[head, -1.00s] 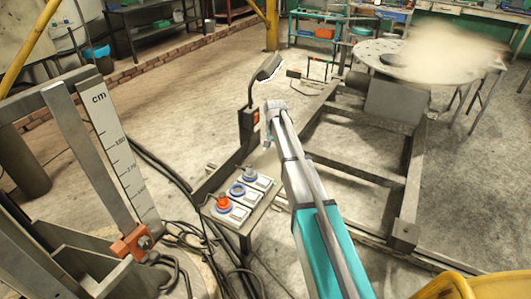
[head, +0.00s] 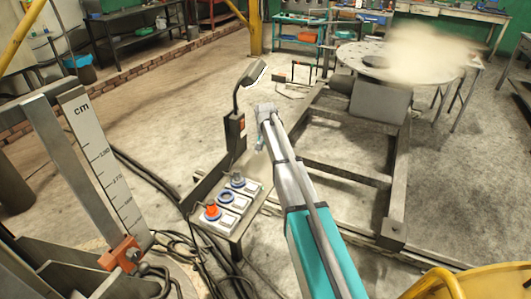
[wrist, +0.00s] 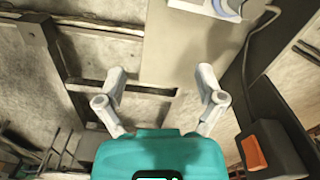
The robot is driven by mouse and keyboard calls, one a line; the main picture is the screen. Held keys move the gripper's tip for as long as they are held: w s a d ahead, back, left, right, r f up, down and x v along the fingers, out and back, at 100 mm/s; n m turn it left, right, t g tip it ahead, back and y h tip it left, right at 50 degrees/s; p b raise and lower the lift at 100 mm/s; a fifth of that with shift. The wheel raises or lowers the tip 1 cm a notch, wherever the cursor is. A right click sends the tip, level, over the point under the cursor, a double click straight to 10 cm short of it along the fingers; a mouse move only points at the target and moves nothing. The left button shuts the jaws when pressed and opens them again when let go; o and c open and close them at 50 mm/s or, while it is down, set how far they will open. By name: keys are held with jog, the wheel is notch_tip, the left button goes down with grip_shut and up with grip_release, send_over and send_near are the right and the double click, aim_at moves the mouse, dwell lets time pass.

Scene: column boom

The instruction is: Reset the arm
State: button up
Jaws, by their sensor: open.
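My gripper shows in the wrist view (wrist: 160,80), with its two grey fingers spread apart and nothing between them. Behind the fingers lies a pale panel (wrist: 160,45) with part of a round knob at its top edge. In the head view my teal and grey arm reaches up from the bottom, and its far end is beside a control box (head: 226,212) on a stand. The box carries a red-orange knob, a blue ring and a grey knob.
A lamp-like post (head: 235,130) with an orange switch stands close to the arm's end. A metal floor frame (head: 345,172) and a round perforated table (head: 372,57) under a pale blur lie to the right. A cm scale (head: 103,165) stands left.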

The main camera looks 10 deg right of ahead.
jog(key=s+r+n+p, duration=0.2)
jog(key=s+r+p, duration=0.1)
jog(key=s, duration=1.3)
jog(key=s+r+n+p, duration=0.2)
jog(key=s+r+p, duration=0.2)
jog(key=s, duration=1.3)
jog(key=shift+d, duration=0.45)
